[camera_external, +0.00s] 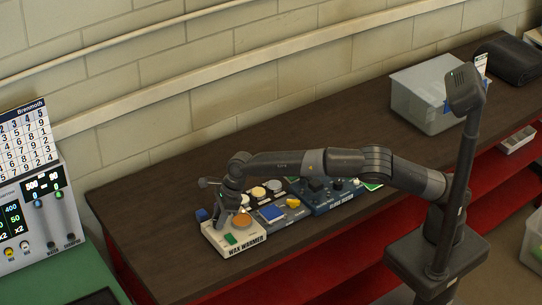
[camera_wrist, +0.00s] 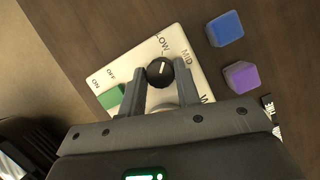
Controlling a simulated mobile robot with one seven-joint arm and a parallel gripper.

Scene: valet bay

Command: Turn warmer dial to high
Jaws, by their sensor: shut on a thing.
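The wax warmer (camera_external: 215,236) is a cream box on the dark bench, labelled WAX WARMER, with an orange round top (camera_external: 242,220). In the wrist view its cream face (camera_wrist: 180,36) carries a black round dial (camera_wrist: 159,72) with a white pointer line. The line points up, roughly towards LOW; MID is printed to its right. A HIGH label is not readable. A green switch (camera_wrist: 110,97) sits beside ON and OFF. My gripper (camera_wrist: 160,76) has one finger on each side of the dial, shut on it. In the external view my gripper (camera_external: 226,207) hides the dial.
A blue block (camera_wrist: 225,28) and a purple block (camera_wrist: 241,77) lie beside the warmer. Blue devices (camera_external: 272,213) stand to its right. A clear bin (camera_external: 425,92) is farther along the bench (camera_external: 150,205).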

